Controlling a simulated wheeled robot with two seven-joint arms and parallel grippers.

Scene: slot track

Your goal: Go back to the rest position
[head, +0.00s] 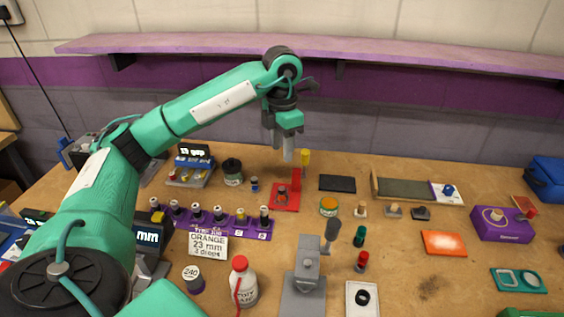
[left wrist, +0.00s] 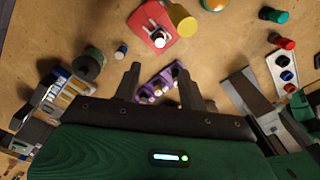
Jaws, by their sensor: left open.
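My left gripper (head: 282,148) hangs fingers down above the back middle of the bench, below the purple shelf. In the head view it overlaps the area just behind the red plate stand (head: 284,198). In the left wrist view its two fingers are apart with nothing between them (left wrist: 160,78). The red stand also shows there beyond the fingertips (left wrist: 150,28). My left arm reaches up from the lower left and across the left part of the head view. My right gripper is not in view.
A white red-capped bottle (head: 243,283) and a grey press (head: 304,270) stand at the front. The purple shelf (head: 400,52) runs along the back wall.

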